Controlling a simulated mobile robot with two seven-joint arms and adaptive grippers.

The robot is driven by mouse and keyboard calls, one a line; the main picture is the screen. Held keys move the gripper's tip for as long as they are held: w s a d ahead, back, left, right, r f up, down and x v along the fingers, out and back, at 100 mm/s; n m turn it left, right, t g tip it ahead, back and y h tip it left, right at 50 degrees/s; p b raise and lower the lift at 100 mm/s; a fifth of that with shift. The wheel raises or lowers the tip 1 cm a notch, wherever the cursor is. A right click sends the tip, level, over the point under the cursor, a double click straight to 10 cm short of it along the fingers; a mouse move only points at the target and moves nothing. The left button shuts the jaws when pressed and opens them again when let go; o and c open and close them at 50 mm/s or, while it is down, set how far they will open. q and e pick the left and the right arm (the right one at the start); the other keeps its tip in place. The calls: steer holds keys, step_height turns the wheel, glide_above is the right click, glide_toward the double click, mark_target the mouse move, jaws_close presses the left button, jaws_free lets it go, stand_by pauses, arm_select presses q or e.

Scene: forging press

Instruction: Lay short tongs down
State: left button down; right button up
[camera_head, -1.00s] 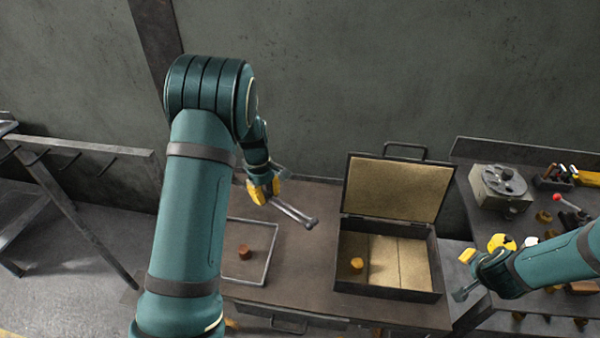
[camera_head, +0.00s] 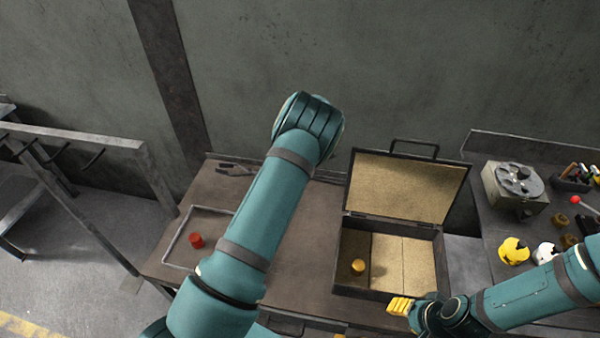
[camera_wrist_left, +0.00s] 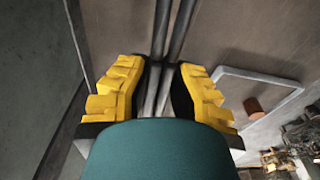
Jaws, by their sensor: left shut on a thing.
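The short tongs are held in my left gripper; in the left wrist view their two grey rods (camera_wrist_left: 160,35) run up between the yellow fingers over the brown bench top. My left gripper (camera_wrist_left: 160,70) is shut on them. In the head view my left arm hides that gripper, and the dark end of the tongs (camera_head: 237,170) shows near the bench's back edge, left of my arm. I cannot tell whether the tongs touch the bench. My right gripper (camera_head: 399,306) is at the front of the open case; its opening cannot be made out.
The bench (camera_head: 305,215) has a bare strip between my left arm and the open case (camera_head: 388,293). A rectangular frame (camera_head: 172,250) with a red cylinder (camera_head: 197,240) lies at left. A yellow piece (camera_head: 358,266) sits in the case. A cluttered side table (camera_head: 490,215) stands right.

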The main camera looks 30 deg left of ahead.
mark_target(392, 321)
arm_select(q)
steer(key=shift+w+f+b, duration=0.1)
steer(key=shift+f+b, duration=1.15)
steer(key=shift+f, duration=1.25)
arm_select(e)
steer(key=shift+w+f, duration=0.1)
steer(key=shift+f, duration=1.45)
arm_select(q)
steer(key=shift+f+b, duration=1.55)
steer(key=shift+f, duration=0.3)
arm_select(e)
steer(key=shift+a+f, duration=0.15)
steer(key=shift+f, duration=1.6)
arm_select(q)
steer(key=c, duration=1.4)
jaws_free()
steer(key=shift+o, duration=0.6)
steer(key=shift+o, duration=0.5)
steer(key=shift+o, duration=1.1)
steer(key=shift+o, duration=0.5)
